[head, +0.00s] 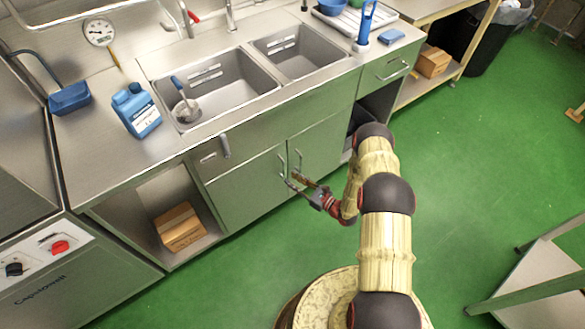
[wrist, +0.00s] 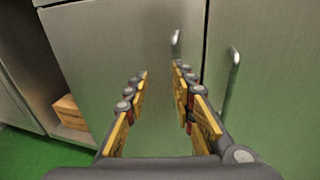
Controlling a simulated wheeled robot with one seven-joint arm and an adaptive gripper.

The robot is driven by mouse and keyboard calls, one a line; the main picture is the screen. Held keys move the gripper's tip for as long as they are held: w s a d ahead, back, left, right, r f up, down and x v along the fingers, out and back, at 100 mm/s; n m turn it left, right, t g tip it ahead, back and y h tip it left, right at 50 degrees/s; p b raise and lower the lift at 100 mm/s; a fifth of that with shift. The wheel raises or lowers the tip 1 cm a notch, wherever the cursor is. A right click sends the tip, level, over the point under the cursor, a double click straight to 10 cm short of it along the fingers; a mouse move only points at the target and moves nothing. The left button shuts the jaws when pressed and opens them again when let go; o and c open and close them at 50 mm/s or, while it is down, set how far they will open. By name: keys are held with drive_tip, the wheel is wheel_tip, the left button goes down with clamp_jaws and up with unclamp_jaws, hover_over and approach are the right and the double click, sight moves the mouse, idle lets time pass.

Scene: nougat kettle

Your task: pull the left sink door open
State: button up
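The left sink door (head: 243,192) is a flat metal panel under the sink and looks closed. Its slim upright handle (head: 282,166) is near its right edge. In the wrist view, the left door (wrist: 100,60) fills the middle, and the top of its handle (wrist: 175,43) shows just beyond my right fingertip. The handle's lower part is hidden by that finger. My gripper (head: 293,179) is in front of the doors at handle height. In the wrist view, my gripper (wrist: 160,72) is open, with nothing visibly held. I cannot tell whether a finger touches the handle.
The right sink door (head: 318,147) and its handle (wrist: 231,80) are close on the right. An open shelf with a cardboard box (head: 180,227) is left of the doors. Green floor (head: 465,160) is clear to the right. A metal table (head: 540,285) stands at lower right.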

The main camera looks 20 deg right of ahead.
drive_tip(key=shift+m+t+h, duration=0.3)
drive_tip(key=shift+t, duration=0.3)
drive_tip(key=w, duration=0.2)
drive_tip(key=w+a+r+b, duration=0.1)
drive_tip(key=w, duration=0.2)
drive_tip(key=w+a+b, duration=0.1)
drive_tip(key=w, duration=0.2)
drive_tip(key=shift+a+r, duration=0.1)
drive_tip(key=shift+r, duration=0.05)
drive_tip(key=shift+c, duration=0.5)
clamp_jaws()
